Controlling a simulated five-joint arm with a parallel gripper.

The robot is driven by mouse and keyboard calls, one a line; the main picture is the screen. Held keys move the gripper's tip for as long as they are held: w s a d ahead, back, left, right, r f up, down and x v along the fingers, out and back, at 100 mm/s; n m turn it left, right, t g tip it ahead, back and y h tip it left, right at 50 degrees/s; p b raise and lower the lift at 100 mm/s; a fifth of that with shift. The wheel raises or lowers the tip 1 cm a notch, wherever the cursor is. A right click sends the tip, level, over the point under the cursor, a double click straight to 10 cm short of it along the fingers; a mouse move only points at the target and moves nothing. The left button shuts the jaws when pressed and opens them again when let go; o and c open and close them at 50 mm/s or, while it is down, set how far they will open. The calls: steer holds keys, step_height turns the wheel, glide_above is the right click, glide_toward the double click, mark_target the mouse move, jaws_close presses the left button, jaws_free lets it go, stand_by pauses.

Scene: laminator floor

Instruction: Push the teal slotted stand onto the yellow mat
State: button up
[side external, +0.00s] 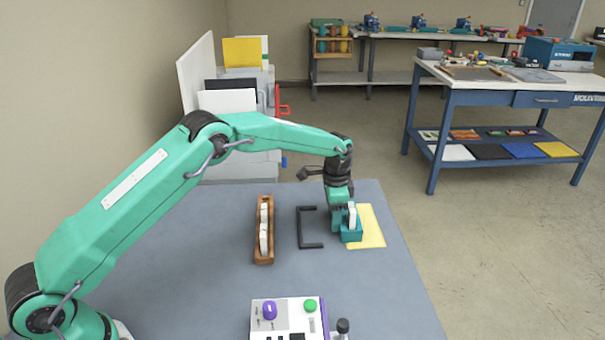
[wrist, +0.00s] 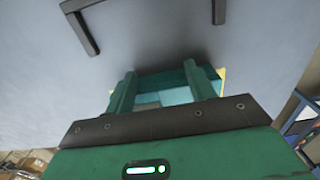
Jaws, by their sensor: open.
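The teal slotted stand (side external: 352,236) is on the grey table, overlapping the left part of the yellow mat (side external: 373,232) in the side view. The mat's right part is bare. A pale upright piece (side external: 352,215) shows just above the stand; I cannot tell whether it sits in a slot. My gripper (side external: 343,212) is low at the stand with its fingers pointing down. In the wrist view my gripper (wrist: 162,82) is open, and the stand (wrist: 165,93) shows between and behind the two fingers. Slivers of the mat (wrist: 221,74) show beside it. Contact is unclear.
A black bracket (side external: 300,228) lies left of the stand and also shows in the wrist view (wrist: 82,28). A wooden rack (side external: 257,247) with white pieces stands farther left. A control box (side external: 288,318) is at the front. Bare table lies right of the mat.

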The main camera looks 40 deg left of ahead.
mark_target(346, 213)
steer(key=shift+w+d, duration=0.4)
stand_by(0.4)
steer(key=shift+w+d, duration=0.75)
stand_by(0.5)
steer(key=shift+s+a, duration=0.3)
steer(key=shift+a, duration=0.05)
stand_by(0.5)
steer(key=shift+r, duration=3.5)
steer(key=shift+r, duration=2.5)
